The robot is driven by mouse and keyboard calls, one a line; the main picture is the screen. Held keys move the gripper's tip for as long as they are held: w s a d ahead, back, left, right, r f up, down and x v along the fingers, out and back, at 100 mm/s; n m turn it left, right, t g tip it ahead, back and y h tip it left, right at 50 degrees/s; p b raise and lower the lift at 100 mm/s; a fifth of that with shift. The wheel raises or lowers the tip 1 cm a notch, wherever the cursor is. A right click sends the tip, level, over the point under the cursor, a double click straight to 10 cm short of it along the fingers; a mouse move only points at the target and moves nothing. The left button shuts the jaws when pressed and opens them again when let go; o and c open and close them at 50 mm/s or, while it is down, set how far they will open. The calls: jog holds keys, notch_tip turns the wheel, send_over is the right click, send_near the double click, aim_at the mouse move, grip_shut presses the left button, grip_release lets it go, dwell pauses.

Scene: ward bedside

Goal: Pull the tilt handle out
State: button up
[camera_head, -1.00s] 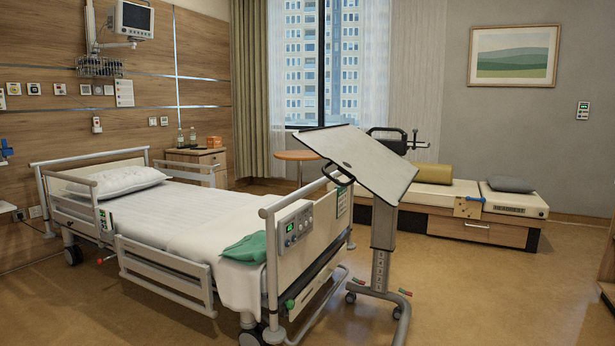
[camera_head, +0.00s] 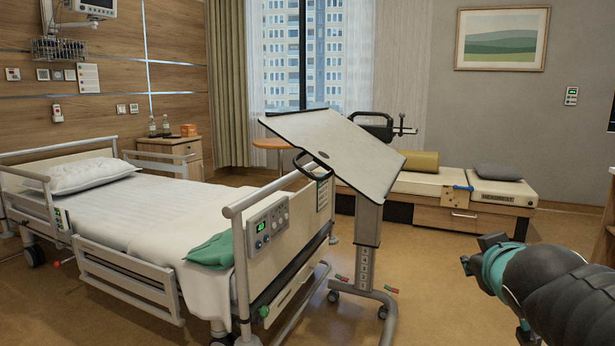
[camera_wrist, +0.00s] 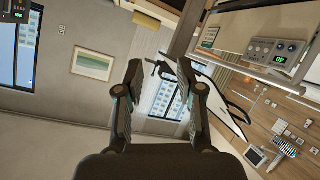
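The tilt handle is most likely the black loop handle (camera_head: 313,164) at the left edge of the tilted overbed table top (camera_head: 345,150). The top slopes down to the right on a grey column. In the wrist view my gripper (camera_wrist: 158,92) is open, with its two black fingers spread and nothing between them. The pale table top with a dark edge (camera_wrist: 232,110) shows beyond the right finger, turned on its side. I cannot tell the handle surely in that view.
The bed (camera_head: 150,215), with a green cloth (camera_head: 212,251) and a control panel (camera_head: 268,226) at its foot end, stands close left of the table. A low bench (camera_head: 430,184) is behind it. The floor (camera_head: 450,270) between table and arm is clear.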

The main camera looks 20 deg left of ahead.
jog(key=w+a+r+n+t+y, duration=0.2)
jog(key=w+a+r+n+y, duration=0.3)
jog(key=w+a, duration=0.45)
jog(key=n+g+y+b, duration=0.2)
jog(key=n+g+y, duration=0.2)
jog(key=n+y, duration=0.45)
send_near(305, 172)
jog(key=p+x, duration=0.1)
jog(key=x, duration=0.9)
jog(key=shift+w+a, duration=0.25)
jog(key=shift+w, duration=0.05)
grip_shut()
